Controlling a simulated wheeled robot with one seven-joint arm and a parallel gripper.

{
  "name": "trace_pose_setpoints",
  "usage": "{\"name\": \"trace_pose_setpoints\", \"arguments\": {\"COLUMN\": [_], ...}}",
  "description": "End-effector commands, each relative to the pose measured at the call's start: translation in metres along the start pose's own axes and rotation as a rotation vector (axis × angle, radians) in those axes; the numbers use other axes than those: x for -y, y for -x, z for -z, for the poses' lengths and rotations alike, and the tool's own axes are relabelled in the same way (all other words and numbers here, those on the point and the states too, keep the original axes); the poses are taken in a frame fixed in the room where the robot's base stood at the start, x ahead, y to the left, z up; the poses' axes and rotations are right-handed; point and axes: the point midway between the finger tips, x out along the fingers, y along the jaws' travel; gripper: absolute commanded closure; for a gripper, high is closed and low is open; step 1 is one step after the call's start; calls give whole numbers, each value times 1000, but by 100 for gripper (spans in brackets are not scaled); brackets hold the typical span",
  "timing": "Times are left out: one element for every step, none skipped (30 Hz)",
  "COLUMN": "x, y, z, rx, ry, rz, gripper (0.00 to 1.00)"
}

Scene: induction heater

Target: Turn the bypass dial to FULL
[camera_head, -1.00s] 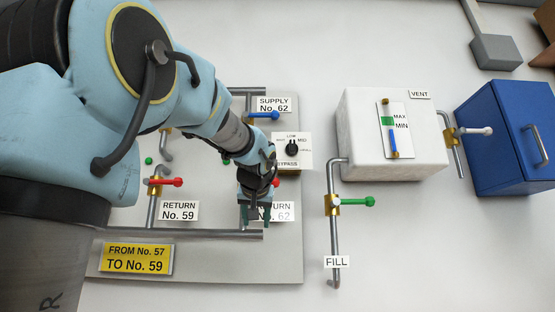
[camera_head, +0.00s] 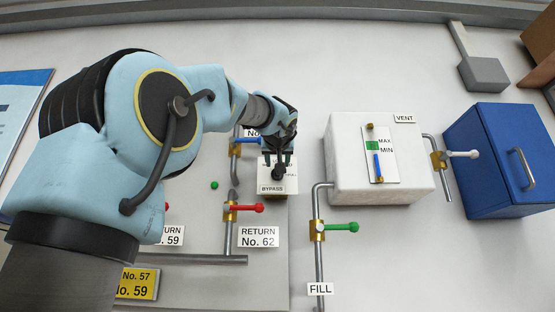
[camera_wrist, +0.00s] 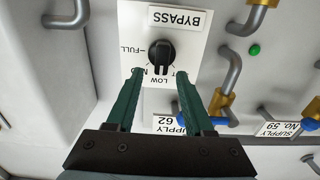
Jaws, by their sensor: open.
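The bypass dial (camera_wrist: 161,55) is a black knob on a white plate (camera_wrist: 195,48) marked BYPASS, seen upside down in the wrist view. FULL is printed at its left in that view and LOW below it. Its pointer direction is hard to make out. My gripper (camera_wrist: 159,76) is open, its two dark green fingers pointing at the dial. The fingertips lie to either side just below the knob in the picture, apart from it and partly over the plate's lower markings. In the head view my gripper (camera_head: 281,158) hides much of the plate (camera_head: 277,187).
A red-handled valve (camera_head: 245,208) sits below the dial and a blue-handled supply valve (camera_head: 246,140) at its upper left. To the right are a green-handled fill valve (camera_head: 337,227), a white tank (camera_head: 345,158) and a blue box (camera_head: 503,160).

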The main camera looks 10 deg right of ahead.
Motion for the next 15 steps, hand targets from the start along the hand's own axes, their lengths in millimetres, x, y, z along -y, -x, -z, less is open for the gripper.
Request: {"name": "trace_pose_setpoints", "arguments": {"x": [0, 0, 0, 0, 0, 0, 0, 0, 0, 0, 0, 0, 0, 0, 0], "y": [-7, -10, -14, -16, -17, -19, -20, -20, -21, -21, -21, -21, -21, -21, -21], "z": [2, 2, 1, 1, 1, 1, 0, 0, 0, 0, 0, 0, 0, 0, 0], "rx": [2, 2, 1, 1, 1, 0, 0, 0, -1, -1, -1, -1, -1, -1, 0], "ry": [1, 1, 0, 0, 0, 0, 0, 0, 0, 0, 0, 0, 0, 0, 0], "rz": [0, 0, 1, 0, 0, 0, -1, -1, -1, 0, 0, 0, 0, 0, 0], "gripper": [48, 48, 48, 48, 48, 48, 48, 48, 48, 48, 48, 48, 48, 48, 48]}}
